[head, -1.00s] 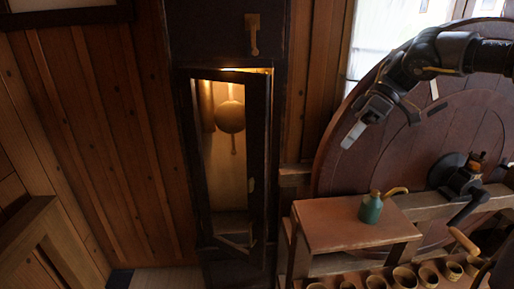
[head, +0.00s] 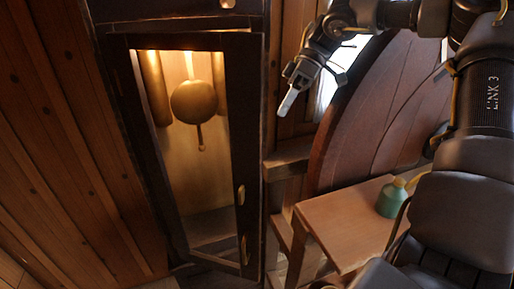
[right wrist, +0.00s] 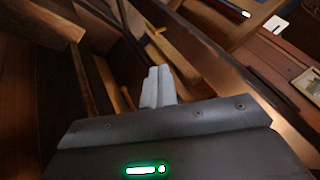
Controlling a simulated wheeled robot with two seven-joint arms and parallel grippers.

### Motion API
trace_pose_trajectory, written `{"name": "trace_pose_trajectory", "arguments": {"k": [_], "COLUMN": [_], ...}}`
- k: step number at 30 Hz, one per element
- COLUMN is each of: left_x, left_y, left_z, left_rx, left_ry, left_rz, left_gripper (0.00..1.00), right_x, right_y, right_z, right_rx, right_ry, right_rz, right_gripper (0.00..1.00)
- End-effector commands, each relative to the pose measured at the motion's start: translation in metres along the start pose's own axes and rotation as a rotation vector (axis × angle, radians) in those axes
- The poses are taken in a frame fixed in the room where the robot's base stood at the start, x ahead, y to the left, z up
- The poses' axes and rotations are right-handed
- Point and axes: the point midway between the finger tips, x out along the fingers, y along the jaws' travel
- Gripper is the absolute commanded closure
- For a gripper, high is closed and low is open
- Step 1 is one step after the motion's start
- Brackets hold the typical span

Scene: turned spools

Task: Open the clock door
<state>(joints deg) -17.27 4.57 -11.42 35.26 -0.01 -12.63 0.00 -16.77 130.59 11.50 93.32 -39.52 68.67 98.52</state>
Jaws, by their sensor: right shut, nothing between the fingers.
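The tall dark clock case stands left of centre in the head view, with its glazed, dark-framed door (head: 252,150). A round brass pendulum (head: 194,102) and brass weights (head: 152,85) show through the lit opening. Small brass fittings (head: 241,195) sit on the door's right stile. I cannot tell whether the door is fully closed or slightly ajar. My right gripper (head: 287,103) is shut and empty, to the right of the door and apart from it in the picture. Its closed fingers also show in the right wrist view (right wrist: 160,85). My left gripper is out of view.
A small wooden bench (head: 345,222) with a green oil can (head: 391,199) stands right of the clock. A large round wooden wheel (head: 375,125) rises behind it. Plank wall (head: 60,130) lies left of the clock.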

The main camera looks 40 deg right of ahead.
Motion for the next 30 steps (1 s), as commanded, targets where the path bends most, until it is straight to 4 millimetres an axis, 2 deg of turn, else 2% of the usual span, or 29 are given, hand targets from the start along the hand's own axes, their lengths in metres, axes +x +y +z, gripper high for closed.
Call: {"name": "trace_pose_trajectory", "arguments": {"k": [4, 7, 19, 24, 30], "left_x": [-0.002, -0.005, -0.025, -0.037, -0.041], "left_y": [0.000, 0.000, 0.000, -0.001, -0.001], "left_z": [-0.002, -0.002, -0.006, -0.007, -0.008], "left_rx": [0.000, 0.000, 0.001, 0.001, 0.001], "left_ry": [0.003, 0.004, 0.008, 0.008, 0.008], "left_rz": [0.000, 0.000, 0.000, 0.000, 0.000], "left_gripper": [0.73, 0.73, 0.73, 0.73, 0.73], "right_x": [0.008, 0.021, 0.100, 0.109, 0.116], "right_y": [0.000, -0.001, -0.002, -0.025, -0.035], "right_z": [0.000, 0.001, 0.001, 0.000, 0.000], "right_rx": [0.000, 0.000, 0.003, 0.000, 0.001], "right_ry": [-0.001, -0.001, -0.001, 0.001, 0.002], "right_rz": [-0.002, -0.004, -0.003, 0.000, 0.000], "right_gripper": [1.00, 1.00, 1.00, 1.00, 1.00]}}
